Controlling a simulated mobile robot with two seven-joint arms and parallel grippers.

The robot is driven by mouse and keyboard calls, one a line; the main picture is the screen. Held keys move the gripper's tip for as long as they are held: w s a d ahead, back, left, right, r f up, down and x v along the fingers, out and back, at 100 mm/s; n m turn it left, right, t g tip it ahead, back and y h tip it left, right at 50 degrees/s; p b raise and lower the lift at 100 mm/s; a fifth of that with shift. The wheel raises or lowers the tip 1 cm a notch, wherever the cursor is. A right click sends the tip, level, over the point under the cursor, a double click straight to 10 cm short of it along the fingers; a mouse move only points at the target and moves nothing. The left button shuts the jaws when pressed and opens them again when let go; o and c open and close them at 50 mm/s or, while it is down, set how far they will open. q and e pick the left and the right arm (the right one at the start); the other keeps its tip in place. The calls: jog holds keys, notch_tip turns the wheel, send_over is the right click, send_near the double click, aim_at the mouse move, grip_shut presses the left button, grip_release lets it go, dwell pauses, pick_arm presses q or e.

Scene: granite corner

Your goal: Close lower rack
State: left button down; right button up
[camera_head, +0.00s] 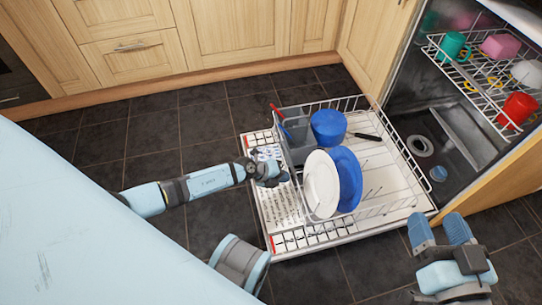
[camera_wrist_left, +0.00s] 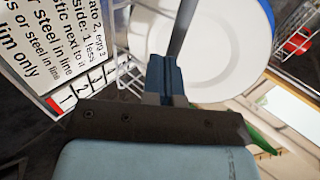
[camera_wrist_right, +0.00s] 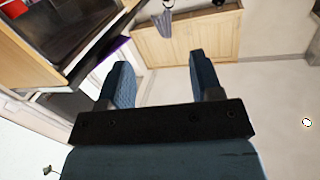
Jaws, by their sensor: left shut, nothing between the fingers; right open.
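The lower rack (camera_head: 375,207) is a white wire rack pulled out over the open dishwasher door (camera_head: 275,205). It holds a white plate (camera_head: 321,184), a blue plate (camera_head: 347,178), a blue bowl (camera_head: 328,126) and a grey cutlery basket (camera_head: 299,138). My left gripper (camera_head: 277,176) is shut and empty at the rack's front side, close to the wires; I cannot tell whether it touches. In the left wrist view its fingers (camera_wrist_left: 165,78) are together in front of the white plate (camera_wrist_left: 205,40). My right gripper (camera_head: 440,232) is open and empty, right of the door.
The dishwasher cavity (camera_head: 440,140) is open at right. The upper rack (camera_head: 465,66) is partly out, with a green mug (camera_head: 452,45), a pink item (camera_head: 500,46) and a red mug (camera_head: 516,110). Wooden cabinets (camera_head: 225,40) line the back. Dark tiled floor (camera_head: 110,150) is free at left.

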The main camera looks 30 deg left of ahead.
pick_arm(q)
jog(key=shift+w+d+f, duration=0.1)
jog(key=shift+w+d, duration=0.4)
pick_arm(e)
jog(key=shift+w+d+r, duration=0.1)
jog(key=shift+w, duration=0.1)
